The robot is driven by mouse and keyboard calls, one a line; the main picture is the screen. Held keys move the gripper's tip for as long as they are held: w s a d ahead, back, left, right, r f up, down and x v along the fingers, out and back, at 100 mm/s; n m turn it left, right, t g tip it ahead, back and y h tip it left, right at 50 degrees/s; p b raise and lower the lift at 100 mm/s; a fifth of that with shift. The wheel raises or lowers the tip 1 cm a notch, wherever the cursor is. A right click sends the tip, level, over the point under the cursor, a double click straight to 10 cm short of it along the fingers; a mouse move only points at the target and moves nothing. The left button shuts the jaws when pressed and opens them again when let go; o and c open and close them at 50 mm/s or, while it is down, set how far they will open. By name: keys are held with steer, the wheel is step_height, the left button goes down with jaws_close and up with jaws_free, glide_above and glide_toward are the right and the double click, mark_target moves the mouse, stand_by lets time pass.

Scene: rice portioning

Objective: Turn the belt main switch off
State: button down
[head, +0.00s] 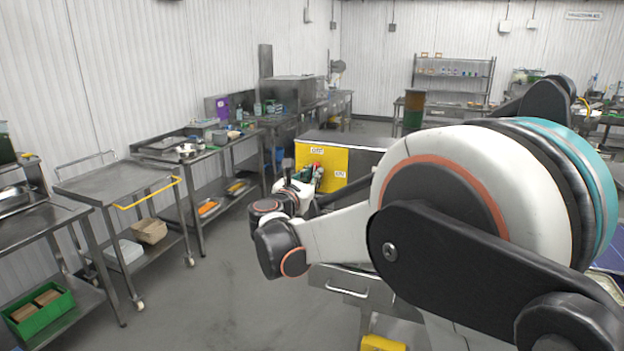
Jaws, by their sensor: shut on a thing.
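A yellow cabinet (335,165) with small white labels stands at the middle of the head view, beyond my arm. Small red and green parts (317,172) show in front of its left side. I cannot make out which part is the belt main switch or how it is set. My arm crosses from the right, and its wrist end lies in front of the cabinet's lower left. The fingers of my gripper cannot be made out among the wrist parts, nor can anything held in them.
A cart (118,184) with a yellow handle and a steel bench (205,150) with trays stand on the left. A green crate (40,312) sits on a low shelf at bottom left. The grey floor (215,290) between is clear. A shelf rack (452,76) stands at the back wall.

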steer(key=shift+f+n, duration=0.1)
steer(key=shift+n, duration=1)
steer(key=c, duration=1.6)
jaws_free()
steer(key=v, duration=1.2)
